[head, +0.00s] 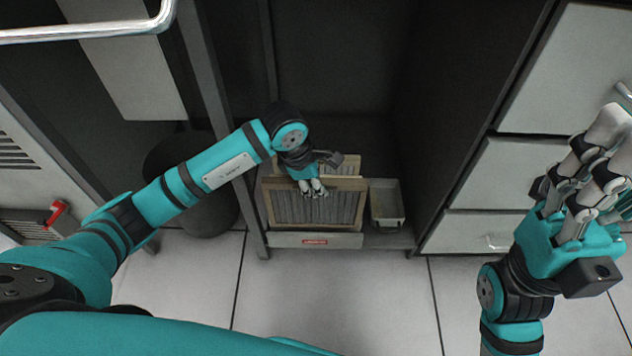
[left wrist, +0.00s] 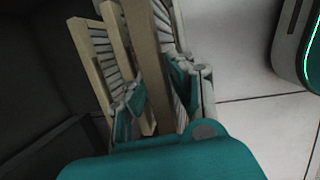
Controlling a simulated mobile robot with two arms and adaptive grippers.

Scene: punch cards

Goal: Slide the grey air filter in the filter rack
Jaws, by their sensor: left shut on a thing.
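The grey air filter (head: 315,209) has a pleated grey face in a pale wooden frame. It stands roughly upright at the front of the cabinet bay, just behind the light front bar of the filter rack (head: 345,240). My left gripper (head: 314,188) is shut on the filter's top edge; in the left wrist view its fingers (left wrist: 160,95) lie on both sides of the wooden frame (left wrist: 148,70). The filter's lower edge is hard to make out, so I cannot tell how it sits in the rack. My right gripper (head: 603,165) is open and empty at the far right.
Another wood-framed filter (head: 346,163) stands behind the held one. A small metal tray (head: 387,205) is to its right. The dark cabinet post (head: 222,125) and the drawers (head: 490,170) flank the bay. The tiled floor in front is clear.

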